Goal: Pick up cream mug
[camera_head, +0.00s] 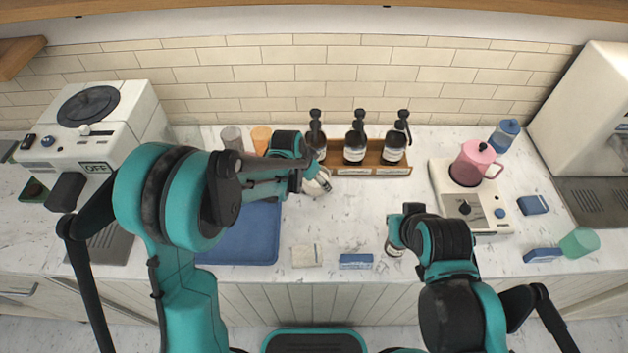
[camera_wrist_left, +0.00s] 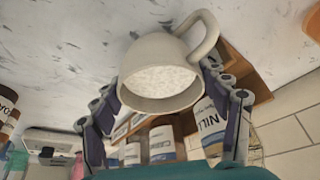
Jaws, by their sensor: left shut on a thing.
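The cream mug (camera_wrist_left: 160,60) is between the two fingers of my left gripper (camera_wrist_left: 165,88) in the left wrist view. Its rim faces the camera, its handle is at the upper right, and its inside looks pale and speckled. In the head view the mug (camera_head: 318,184) shows only in part beside my left gripper (camera_head: 308,176), in front of the wooden bottle rack. The gripper and arm hide the rest of it. My left gripper is shut on the mug. My right gripper (camera_head: 393,236) is low near the counter's front edge; its fingers are mostly hidden.
A wooden rack (camera_head: 385,168) holds three pump bottles at the back. A blue tray (camera_head: 240,240) lies at left under my left arm. A pink pitcher (camera_head: 470,163) stands on a white appliance at right. The middle counter is mostly clear.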

